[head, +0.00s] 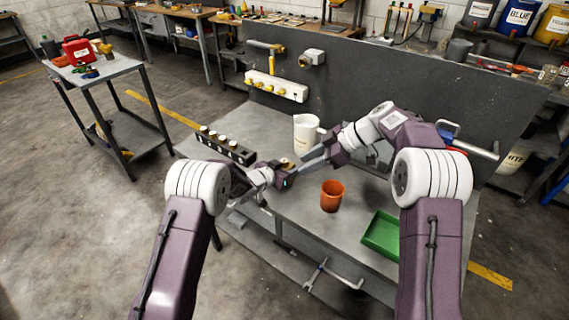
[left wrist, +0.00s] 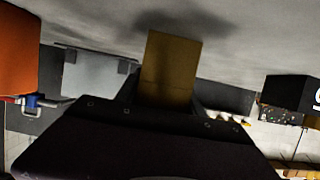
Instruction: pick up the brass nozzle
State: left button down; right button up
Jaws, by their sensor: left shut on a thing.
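The brass nozzle (left wrist: 167,68) shows in the left wrist view as a tan, brass-coloured block rising from my left gripper (left wrist: 165,100), which is shut on it. In the head view, my left gripper (head: 285,172) is over the left part of the grey bench, with a small tan top of the nozzle (head: 287,161) just visible. My right gripper (head: 312,164) reaches in from the right, its grey fingers close beside the left one. Whether its fingers are apart, or touch the nozzle, is unclear.
On the bench (head: 300,205) stand an orange cup (head: 332,196), a green tray (head: 382,236), a white jug (head: 306,132) and a black rack (head: 226,147) with several pale-topped pieces. A dark upright panel (head: 380,85) closes off the back. The front middle of the bench is clear.

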aim_at(285, 161)
jog(key=w+d+r+m+t+y, duration=0.1)
jog(key=w+d+m+t, duration=0.2)
jog(key=d, duration=0.1)
jog(key=x, duration=1.2)
jog(key=shift+s+a+r, duration=0.1)
jog(key=shift+a+r, duration=0.05)
grip_shut()
